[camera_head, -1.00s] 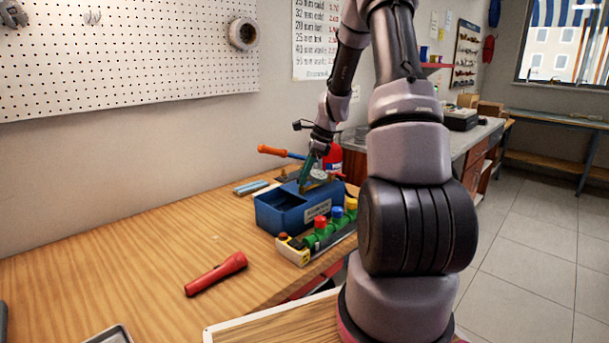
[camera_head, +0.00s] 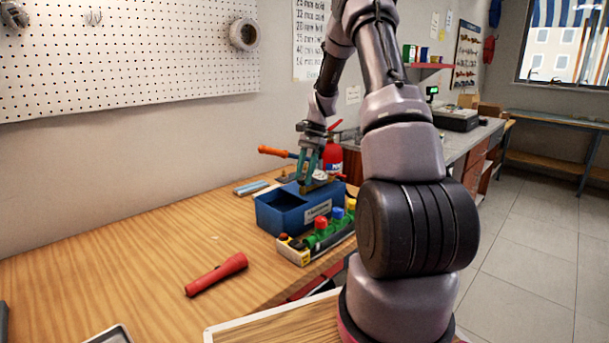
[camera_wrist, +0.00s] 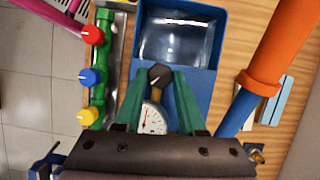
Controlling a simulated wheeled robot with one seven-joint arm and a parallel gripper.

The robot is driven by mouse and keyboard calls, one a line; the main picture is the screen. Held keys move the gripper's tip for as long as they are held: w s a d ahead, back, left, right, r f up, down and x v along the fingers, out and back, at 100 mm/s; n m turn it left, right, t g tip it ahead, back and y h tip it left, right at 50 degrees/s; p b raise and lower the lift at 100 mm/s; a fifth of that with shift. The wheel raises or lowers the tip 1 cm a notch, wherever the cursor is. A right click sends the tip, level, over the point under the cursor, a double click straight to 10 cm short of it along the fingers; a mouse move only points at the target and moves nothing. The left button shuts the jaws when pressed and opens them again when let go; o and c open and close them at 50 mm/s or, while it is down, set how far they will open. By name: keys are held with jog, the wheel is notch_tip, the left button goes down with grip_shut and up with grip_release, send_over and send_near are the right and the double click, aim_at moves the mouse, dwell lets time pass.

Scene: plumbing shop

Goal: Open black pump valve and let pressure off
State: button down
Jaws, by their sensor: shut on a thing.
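The blue test pump (camera_head: 268,216) stands on the wooden bench, with an open tank that also shows in the wrist view (camera_wrist: 203,60). Its black valve knob (camera_wrist: 158,75) sits between the green fingertips of my gripper (camera_wrist: 160,77), which is shut on it from above. A round white pressure gauge (camera_wrist: 153,120) lies just below the knob in the wrist view, between the fingers. Its needle is too small to read. My gripper (camera_head: 310,178) also shows over the pump's far right end in the head view; there the fingers hide the knob.
The pump's orange lever handle (camera_head: 272,151) extends left behind it; it is close to the right finger in the wrist view. A manifold with red, blue and yellow knobs (camera_head: 322,238) stands in front. A red flashlight (camera_head: 217,275) lies front left. A red extinguisher (camera_head: 333,156) stands behind.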

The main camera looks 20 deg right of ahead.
jog(key=n, duration=0.3)
jog(key=n+g+h, duration=0.1)
jog(key=n, duration=0.1)
jog(key=shift+w+a+n+g+h, duration=0.2)
jog(key=shift+n+g+h, duration=0.1)
jog(key=shift+n, duration=0.1)
dwell(0.4)
jog(key=c, duration=0.5)
grip_release()
jog(key=v, duration=1)
jog(key=shift+w+r, duration=0.2)
jog(key=shift+r, duration=0.15)
